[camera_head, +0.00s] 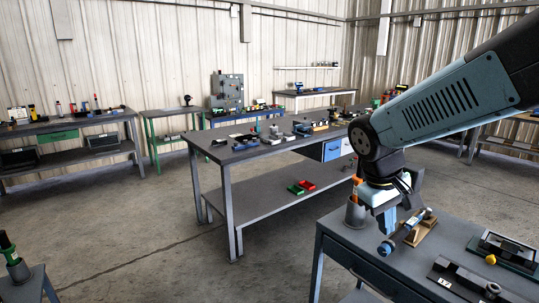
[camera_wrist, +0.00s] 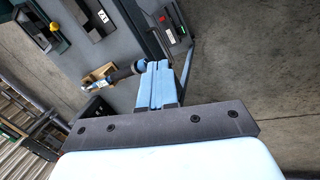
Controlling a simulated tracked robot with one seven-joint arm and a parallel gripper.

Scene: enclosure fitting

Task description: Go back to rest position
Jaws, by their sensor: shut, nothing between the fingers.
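My gripper (camera_head: 387,220) is above the near right workbench (camera_head: 345,229) in the head view, pointing down at the end of my raised arm. In the wrist view its two light blue fingers (camera_wrist: 157,68) lie together with nothing between them. A dark cylindrical tool with blue ends (camera_head: 408,232) rests on a wooden cradle (camera_head: 425,234) just behind or beside the fingers. In the wrist view the tool (camera_wrist: 124,72) shows to the left of the fingertips; whether they touch it I cannot tell.
A grey cup (camera_head: 355,215) with an orange-handled tool stands close left of my gripper. Dark fixtures, one with a yellow knob (camera_head: 490,259), lie at the bench's right. A long central table (camera_head: 240,155) carries several small items. Open concrete floor (camera_head: 150,235) lies to the left.

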